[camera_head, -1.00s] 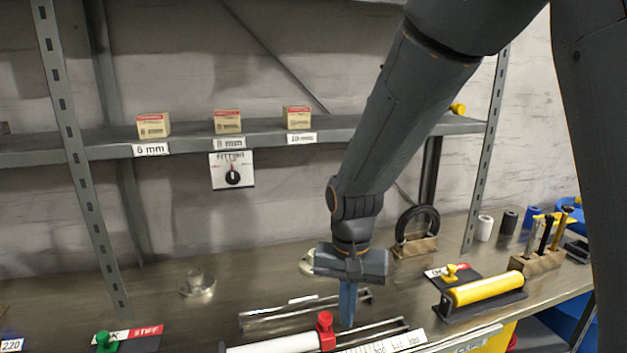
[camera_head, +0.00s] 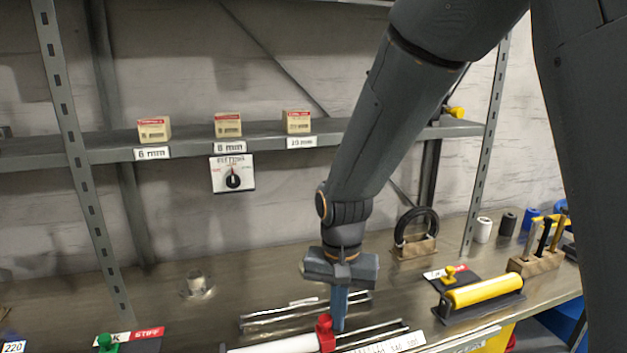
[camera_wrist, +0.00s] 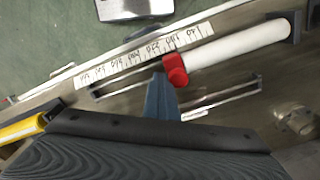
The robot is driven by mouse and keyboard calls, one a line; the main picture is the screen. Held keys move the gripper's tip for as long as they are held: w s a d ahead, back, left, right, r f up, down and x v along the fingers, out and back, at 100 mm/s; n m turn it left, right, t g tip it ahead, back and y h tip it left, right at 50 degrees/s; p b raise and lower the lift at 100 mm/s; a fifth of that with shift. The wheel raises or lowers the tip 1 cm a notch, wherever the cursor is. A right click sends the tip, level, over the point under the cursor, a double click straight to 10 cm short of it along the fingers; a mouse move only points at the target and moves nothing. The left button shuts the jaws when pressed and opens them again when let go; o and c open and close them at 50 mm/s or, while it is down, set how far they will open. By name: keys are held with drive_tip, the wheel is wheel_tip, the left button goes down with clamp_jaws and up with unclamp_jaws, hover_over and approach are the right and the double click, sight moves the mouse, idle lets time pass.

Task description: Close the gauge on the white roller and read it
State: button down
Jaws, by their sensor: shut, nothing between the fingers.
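The white roller (camera_head: 275,345) lies in the gauge at the bottom of the head view, partly cut off by the frame edge. The gauge's red slider (camera_head: 325,333) stands at the roller's right end. A scale strip (camera_head: 392,343) with numbers runs along the gauge. In the wrist view the white roller (camera_wrist: 240,43), the red slider (camera_wrist: 175,70) and the scale (camera_wrist: 140,56) show together. My gripper (camera_head: 339,328) is shut and points down just right of the slider. In the wrist view the fingertips (camera_wrist: 162,80) are close beside the slider; I cannot tell whether they touch.
A yellow roller (camera_head: 484,290) lies in a black cradle to the right. A glass-like cup (camera_head: 196,285) stands at left. A green knob (camera_head: 106,342) is at lower left. A tool block (camera_head: 536,263) stands at the right. Small boxes (camera_head: 228,125) sit on the shelf behind.

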drive_tip(key=shift+d, duration=0.2)
idle(0.4)
drive_tip(key=shift+w+d, duration=0.25)
drive_tip(key=shift+d, duration=0.5)
wheel_tip(320, 180, up, 8)
drive_tip(key=p, duration=0.7)
drive_tip(key=s+d+f+n+b, duration=0.1)
drive_tip(key=s+d+f+b, duration=0.2)
drive_tip(key=d, duration=0.3)
drive_tip(key=s+d+f+n+t+b, duration=0.1)
drive_tip(key=s+d+f+b, duration=0.2)
drive_tip(key=d, duration=0.3)
drive_tip(key=shift+s+d+f+n+b, duration=0.15)
drive_tip(key=shift+s+d+n+b, duration=0.2)
drive_tip(key=shift+s, duration=0.5)
